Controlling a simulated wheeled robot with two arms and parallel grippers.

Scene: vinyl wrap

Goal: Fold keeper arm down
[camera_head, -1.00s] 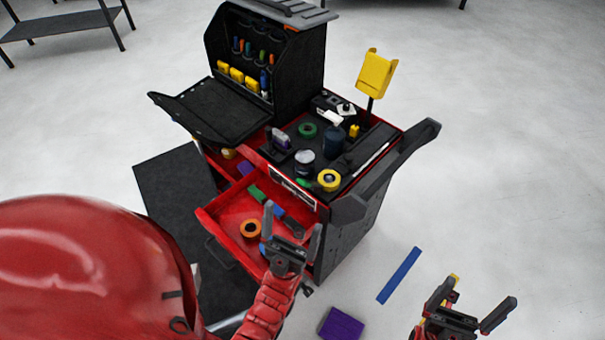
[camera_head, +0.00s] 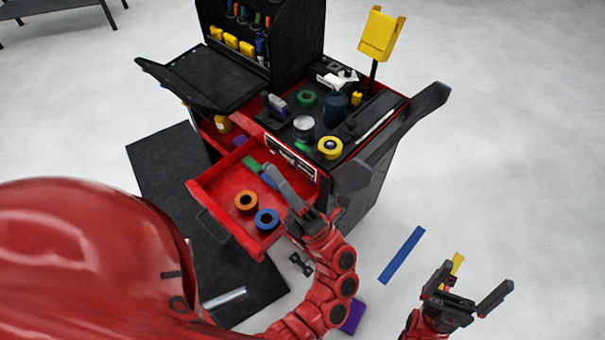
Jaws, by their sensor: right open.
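No part is clearly recognisable as the keeper arm. A black angled bar (camera_head: 418,112) slants up along the cart's right side, and a yellow holder (camera_head: 381,35) stands on a black post at the back right. I cannot tell whether either is the keeper arm. The red and black tool cart (camera_head: 360,204) fills the middle. My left gripper (camera_head: 297,190) is over the right side of the cart's open drawer, seen at a slant; its jaw opening cannot be made out. My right gripper (camera_head: 476,279) is open and empty over the floor, right of the cart.
The red drawer (camera_head: 206,190) is pulled out, with an orange roll (camera_head: 246,202) and a blue roll (camera_head: 267,220) in it. A black flap (camera_head: 195,78) juts left. A blue strip (camera_head: 402,255) and purple block (camera_head: 353,317) lie on the floor.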

